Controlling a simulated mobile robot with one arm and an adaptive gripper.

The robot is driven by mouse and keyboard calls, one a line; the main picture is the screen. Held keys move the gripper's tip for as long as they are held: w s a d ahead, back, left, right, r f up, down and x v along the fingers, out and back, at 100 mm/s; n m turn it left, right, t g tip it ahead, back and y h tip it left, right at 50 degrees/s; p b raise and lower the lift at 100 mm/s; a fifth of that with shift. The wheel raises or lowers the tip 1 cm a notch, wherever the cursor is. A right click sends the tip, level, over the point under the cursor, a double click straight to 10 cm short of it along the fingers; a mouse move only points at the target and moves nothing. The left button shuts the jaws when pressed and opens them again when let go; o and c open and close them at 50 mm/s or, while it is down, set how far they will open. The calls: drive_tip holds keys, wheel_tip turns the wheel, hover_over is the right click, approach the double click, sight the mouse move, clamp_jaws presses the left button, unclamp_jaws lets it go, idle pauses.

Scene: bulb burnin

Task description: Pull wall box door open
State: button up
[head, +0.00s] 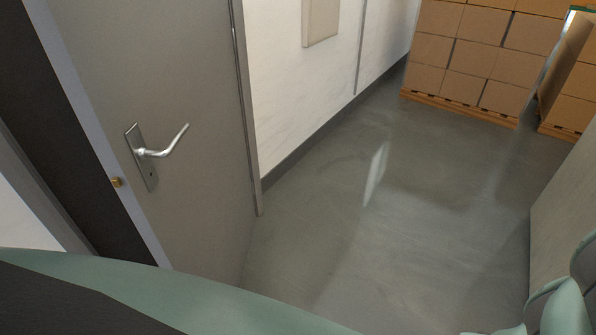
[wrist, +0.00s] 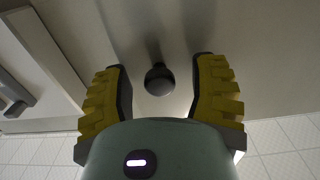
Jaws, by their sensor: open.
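In the wrist view my gripper (wrist: 160,66) is open, its two yellow ridged fingers with dark pads spread wide. A small dark round knob (wrist: 159,79) on a pale flat panel (wrist: 225,28) sits between the fingers. Gaps show on both sides of it, so neither finger appears to touch it. Whether this panel is the wall box door is not certain from this close. In the head view a pale box (head: 321,20) on the white wall is cut off by the top edge; no knob shows on it. My gripper is not clearly seen there.
A grey door (head: 200,90) with a lever handle (head: 160,148) stands ajar at left in the head view. Stacked cartons (head: 480,55) on a pallet stand at the back right. The grey floor (head: 385,225) between is clear. A dark handle (wrist: 14,92) shows at left in the wrist view.

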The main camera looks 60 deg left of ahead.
drive_tip(key=shift+d, duration=0.2)
clamp_jaws()
idle(0.6)
